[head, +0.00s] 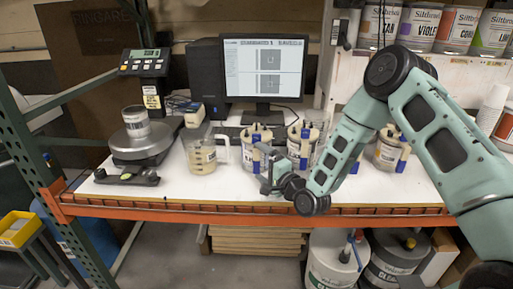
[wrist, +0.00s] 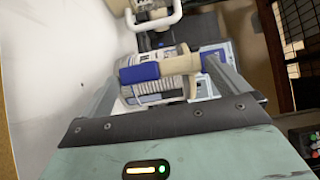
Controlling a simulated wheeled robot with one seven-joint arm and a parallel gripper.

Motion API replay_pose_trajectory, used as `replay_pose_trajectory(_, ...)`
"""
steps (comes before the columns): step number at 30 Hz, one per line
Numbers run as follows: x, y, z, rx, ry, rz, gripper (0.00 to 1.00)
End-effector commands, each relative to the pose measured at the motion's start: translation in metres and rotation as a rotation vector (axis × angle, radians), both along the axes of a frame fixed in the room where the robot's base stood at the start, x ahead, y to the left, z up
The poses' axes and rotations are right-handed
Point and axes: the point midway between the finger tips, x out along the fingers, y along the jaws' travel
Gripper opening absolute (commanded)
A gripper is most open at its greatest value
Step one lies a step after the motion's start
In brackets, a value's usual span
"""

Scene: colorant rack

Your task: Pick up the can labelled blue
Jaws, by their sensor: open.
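Several white cans with blue-and-cream fittings stand in a row on the white bench; their labels are too small to read, so I cannot tell which is labelled blue. My gripper (head: 268,168) is open, in front of the leftmost of these cans (head: 250,154). In the wrist view, a white can (wrist: 158,88) with a blue-and-cream fitting (wrist: 150,71) lies between the spread fingers of my gripper (wrist: 165,72). Its label is not legible, and I cannot tell whether either finger touches it.
A clear measuring jug (head: 202,155) stands left of the cans, and a scale (head: 141,140) with a small can (head: 136,121) on it is further left. A monitor (head: 265,68) stands behind. Large labelled cans (head: 420,25) fill the upper shelf. An orange beam (head: 180,214) edges the bench.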

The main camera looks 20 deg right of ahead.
Motion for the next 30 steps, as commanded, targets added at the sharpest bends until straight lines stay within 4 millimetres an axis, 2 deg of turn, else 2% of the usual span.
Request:
replay_pose_trajectory(4,0.000,0.000,-0.001,0.000,0.000,-0.001,1.00)
replay_pose_trajectory(5,0.000,0.000,-0.001,0.000,0.000,-0.001,0.94)
replay_pose_trajectory(9,0.000,0.000,-0.001,0.000,0.000,-0.001,0.56)
replay_pose_trajectory(12,0.000,0.000,0.002,0.001,-0.007,-0.001,0.33)
replay_pose_trajectory(23,0.001,0.000,0.007,0.001,-0.008,-0.001,0.33)
replay_pose_trajectory(30,0.001,-0.001,0.032,0.001,-0.011,-0.001,0.33)
